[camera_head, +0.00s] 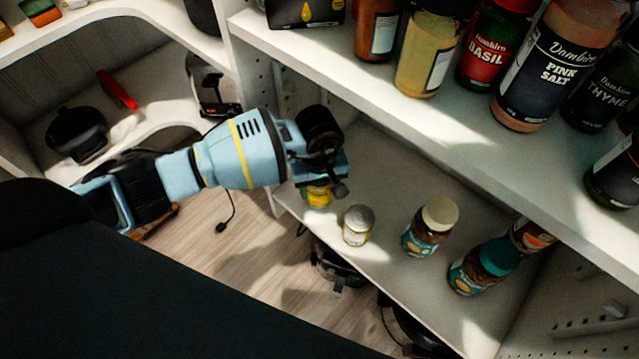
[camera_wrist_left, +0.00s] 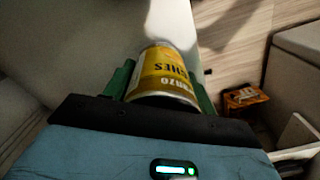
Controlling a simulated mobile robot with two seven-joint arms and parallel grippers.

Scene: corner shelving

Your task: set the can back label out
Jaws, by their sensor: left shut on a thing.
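A can with a yellow label (camera_wrist_left: 166,72) is between the green fingers of my left gripper (camera_wrist_left: 165,88) in the left wrist view. Lettering on the label faces the wrist camera and reads upside down there. In the head view, my left gripper (camera_head: 322,178) is over the left end of the lower shelf (camera_head: 400,190), shut on the can (camera_head: 319,196). The gripper hides most of the can, so I cannot tell if it touches the shelf. My right gripper is not in view.
A small pale can (camera_head: 358,225) stands just right of the held can. A cream-lidded jar (camera_head: 430,227) and a teal-lidded jar (camera_head: 484,266) stand farther right. The upper shelf (camera_head: 440,115) with several spice bottles overhangs behind. Bare shelf shows behind the small can.

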